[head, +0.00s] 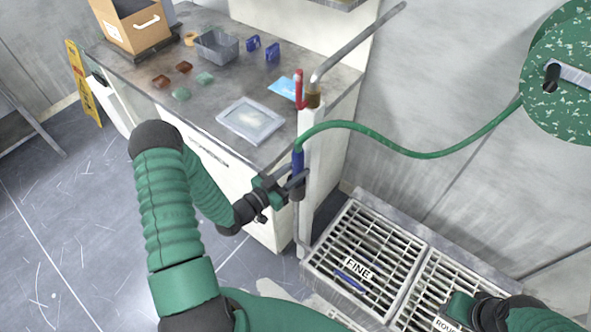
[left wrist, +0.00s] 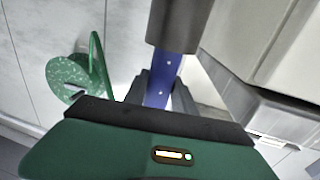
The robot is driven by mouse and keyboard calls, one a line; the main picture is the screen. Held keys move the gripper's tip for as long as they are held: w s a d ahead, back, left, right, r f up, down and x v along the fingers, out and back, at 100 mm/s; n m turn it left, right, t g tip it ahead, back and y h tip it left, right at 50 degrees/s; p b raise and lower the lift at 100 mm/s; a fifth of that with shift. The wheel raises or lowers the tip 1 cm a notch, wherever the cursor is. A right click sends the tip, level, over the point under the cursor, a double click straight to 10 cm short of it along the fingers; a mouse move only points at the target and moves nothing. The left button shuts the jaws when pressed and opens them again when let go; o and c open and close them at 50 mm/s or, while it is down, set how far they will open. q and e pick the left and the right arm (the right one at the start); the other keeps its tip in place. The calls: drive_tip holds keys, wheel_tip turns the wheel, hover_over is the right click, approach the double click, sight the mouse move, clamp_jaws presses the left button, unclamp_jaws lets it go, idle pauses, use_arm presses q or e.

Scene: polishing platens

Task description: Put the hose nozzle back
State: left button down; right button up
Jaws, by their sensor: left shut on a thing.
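The hose nozzle (head: 297,161) is blue with a dark grey end, upright in front of a white post (head: 315,150). My left gripper (head: 296,184) is shut on it. In the left wrist view the blue nozzle body (left wrist: 163,78) sits between the two dark fingers, with the wide grey end (left wrist: 182,22) at the top. A green hose (head: 425,154) runs from the nozzle's top to a green speckled reel (head: 560,95) on the wall. I cannot tell whether the nozzle touches the post. My right gripper (head: 472,312) is low at the right, its fingers unclear.
A red-handled tap (head: 299,88) with a grey spout (head: 360,42) tops the post. Beside it is a bench (head: 205,100) with a grey bin (head: 217,46), a tray (head: 250,120) and small blocks. Floor grates, one labelled FINE (head: 358,268), lie below right.

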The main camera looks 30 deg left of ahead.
use_arm(q)
drive_tip(key=shift+d, duration=0.2)
drive_tip(key=c, duration=1.4)
unclamp_jaws()
drive_tip(key=shift+o, duration=1.4)
drive_tip(key=shift+a+f, duration=0.1)
drive_tip(key=shift+o, duration=0.5)
drive_tip(key=shift+a, duration=0.3)
